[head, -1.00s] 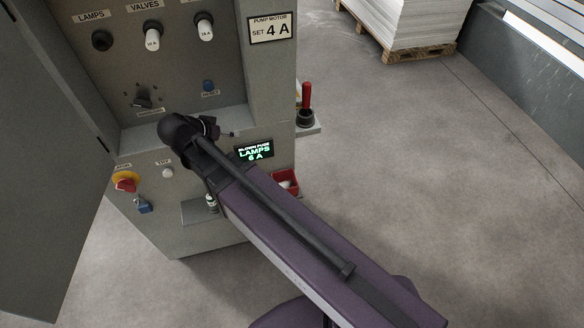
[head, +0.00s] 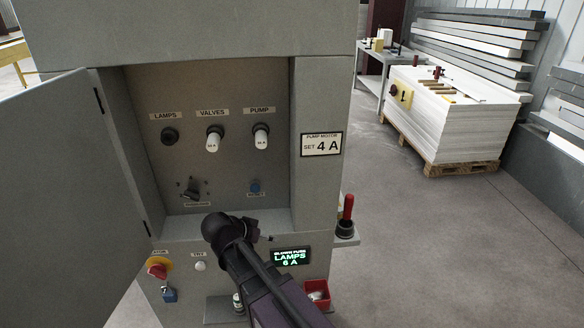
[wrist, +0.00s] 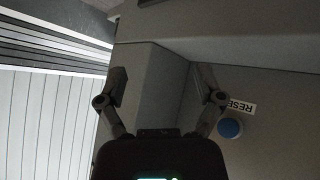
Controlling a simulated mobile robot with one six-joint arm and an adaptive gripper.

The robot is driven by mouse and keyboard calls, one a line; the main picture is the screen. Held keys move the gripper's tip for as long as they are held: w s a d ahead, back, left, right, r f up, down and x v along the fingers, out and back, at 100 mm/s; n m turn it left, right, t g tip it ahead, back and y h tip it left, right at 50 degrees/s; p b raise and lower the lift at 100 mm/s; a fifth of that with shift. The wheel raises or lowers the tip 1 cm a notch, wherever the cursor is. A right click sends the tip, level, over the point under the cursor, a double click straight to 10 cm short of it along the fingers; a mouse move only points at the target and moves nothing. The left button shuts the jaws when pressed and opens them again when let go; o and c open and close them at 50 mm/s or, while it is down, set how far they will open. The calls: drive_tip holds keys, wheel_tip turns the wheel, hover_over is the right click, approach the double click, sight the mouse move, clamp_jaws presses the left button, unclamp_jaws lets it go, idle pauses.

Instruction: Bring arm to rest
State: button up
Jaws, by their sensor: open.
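My gripper (wrist: 162,88) is open in the wrist view, with nothing between its two fingers. It faces the cabinet's inner wall, and the blue reset button (wrist: 229,128) shows to the right of it. In the head view my dark arm reaches up from the bottom to the front of the open grey cabinet (head: 327,90); the fingers are hard to make out there. The blue button (head: 255,187) sits on the panel above my wrist. Two white fuses, under valves (head: 213,140) and pump (head: 261,138), stand in their holders. The lamps holder (head: 170,136) looks dark.
The cabinet door (head: 60,190) stands open at left. A red-handled tool (head: 347,207) stands on a side shelf, and a red bin (head: 317,293) hangs low at right. A display (head: 290,257) reads blown fuse, lamps 6 A. A board stack (head: 465,118) is behind; the right floor is clear.

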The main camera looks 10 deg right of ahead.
drive_tip(key=shift+d, duration=0.1)
drive_tip(key=s+d+f+n+g+y, duration=0.2)
drive_tip(key=s+d+f+n+y, duration=0.1)
drive_tip(key=d, duration=0.5)
drive_tip(key=s+d+f+n+g+y, duration=0.3)
drive_tip(key=s+d+n+y, duration=0.1)
drive_tip(key=d, duration=0.5)
drive_tip(key=shift+s+y, duration=0.4)
drive_tip(key=shift+s, duration=0.2)
